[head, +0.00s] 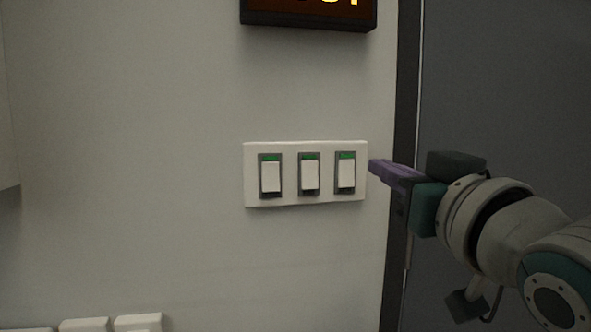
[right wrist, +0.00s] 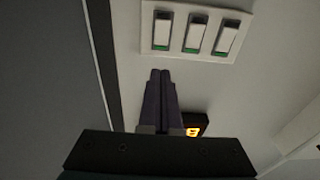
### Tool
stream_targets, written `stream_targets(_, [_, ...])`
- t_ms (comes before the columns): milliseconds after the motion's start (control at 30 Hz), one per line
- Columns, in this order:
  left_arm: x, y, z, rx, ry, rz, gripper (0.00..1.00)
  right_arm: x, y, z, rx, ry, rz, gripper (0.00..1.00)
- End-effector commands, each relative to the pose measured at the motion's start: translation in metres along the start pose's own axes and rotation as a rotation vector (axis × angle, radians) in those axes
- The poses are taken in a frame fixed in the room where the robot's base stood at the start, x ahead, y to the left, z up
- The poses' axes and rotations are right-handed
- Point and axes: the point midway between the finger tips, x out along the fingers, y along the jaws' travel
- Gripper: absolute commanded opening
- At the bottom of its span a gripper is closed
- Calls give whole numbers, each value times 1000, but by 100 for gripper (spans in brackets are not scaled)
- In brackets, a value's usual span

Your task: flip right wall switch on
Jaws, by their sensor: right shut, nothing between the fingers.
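A white wall plate (head: 306,202) with three switches is on the wall in the middle of the head view. The right switch (head: 346,176) has a white rocker with a green strip showing above it. The middle switch (head: 309,174) and left switch (head: 271,177) look alike. My right gripper (head: 374,166) has purple fingers, shut and empty, close to the plate's right edge in the picture. In the right wrist view the shut fingertips (right wrist: 161,73) point toward the plate (right wrist: 190,57), which appears upside down. I cannot tell whether they touch it. My left gripper is not in view.
A dark display box (head: 308,18) with lit yellow characters hangs above the plate. A dark grey panel (head: 500,90) with a black edge stands right of the wall. White objects (head: 138,322) show at the bottom left. The wall left of the plate is clear.

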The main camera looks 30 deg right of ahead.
Motion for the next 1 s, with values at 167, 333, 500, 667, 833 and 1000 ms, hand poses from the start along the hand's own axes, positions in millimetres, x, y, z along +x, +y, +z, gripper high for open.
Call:
stream_targets(167, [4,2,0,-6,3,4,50,-32,0,-5,0,-2,0,0])
stream_targets(333, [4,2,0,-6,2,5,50,-46,0,-8,0,-2,-1,0])
stream_targets(500, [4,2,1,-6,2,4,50,-48,0,-10,0,-1,0,0])
stream_targets(667, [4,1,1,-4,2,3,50,-48,0,-10,0,-1,0,0])
stream_targets(833, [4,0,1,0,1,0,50,-48,0,-10,0,-1,0,0])
stream_targets(1000, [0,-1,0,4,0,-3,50,-50,-3,0,-7,-63,-8,0])
